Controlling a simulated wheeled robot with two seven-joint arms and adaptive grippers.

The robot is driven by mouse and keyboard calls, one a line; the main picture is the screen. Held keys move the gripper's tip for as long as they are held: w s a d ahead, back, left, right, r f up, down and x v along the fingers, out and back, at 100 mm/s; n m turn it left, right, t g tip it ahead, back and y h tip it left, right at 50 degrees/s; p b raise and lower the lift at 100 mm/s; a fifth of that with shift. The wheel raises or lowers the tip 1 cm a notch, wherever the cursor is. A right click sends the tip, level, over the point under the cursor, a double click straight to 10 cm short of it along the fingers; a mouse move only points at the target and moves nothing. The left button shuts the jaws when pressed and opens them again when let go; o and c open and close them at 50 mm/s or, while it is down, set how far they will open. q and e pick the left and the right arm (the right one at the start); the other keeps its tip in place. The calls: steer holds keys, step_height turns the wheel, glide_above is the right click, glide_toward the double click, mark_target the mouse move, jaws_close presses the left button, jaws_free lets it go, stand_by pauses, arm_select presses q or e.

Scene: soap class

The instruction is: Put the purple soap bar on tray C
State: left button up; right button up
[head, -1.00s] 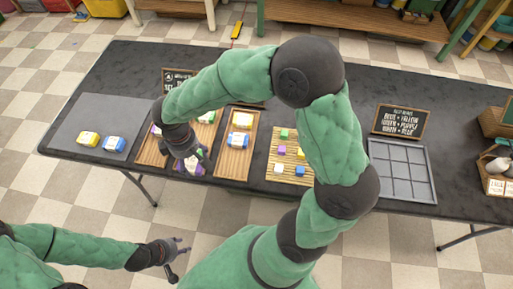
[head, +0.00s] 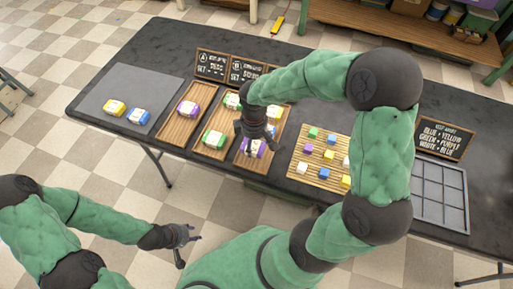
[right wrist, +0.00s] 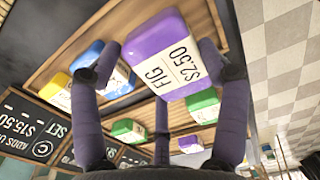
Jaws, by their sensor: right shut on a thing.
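A purple soap bar (right wrist: 160,55) with a white "FIG $2.50" label is between the fingers of my right gripper (right wrist: 165,85); in the head view the bar (head: 252,148) shows just below the gripper (head: 254,128). It is over the near end of the rightmost of three wooden trays, tray C (head: 243,164). I cannot tell whether it touches the tray. A blue bar (right wrist: 115,78) and a yellow bar (right wrist: 57,92) lie farther along that tray. My left gripper (head: 188,243) is open and empty, off the table's near side.
Left of tray C, the middle tray has green-and-white bars (head: 213,139), and the left tray holds another purple bar (head: 188,108). Yellow (head: 115,107) and blue (head: 139,116) bars lie on a grey mat (head: 125,88). A slatted board (head: 298,181) with small cubes is to the right.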

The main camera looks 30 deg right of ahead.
mark_target(256, 147)
steer(key=shift+d+f, duration=0.2)
steer(key=shift+f, duration=0.1)
steer(key=shift+d+f+b, duration=0.2)
steer(key=shift+f+b, duration=0.6)
steer(key=shift+f, duration=0.85)
steer(key=shift+f, duration=0.2)
steer(key=o, duration=1.2)
steer(key=shift+r, duration=0.15)
step_height(256, 147, up, 12)
steer(key=p, duration=0.4)
steer(key=shift+r+p, duration=0.1)
steer(key=shift+p, duration=0.3)
steer(key=shift+s, duration=0.1)
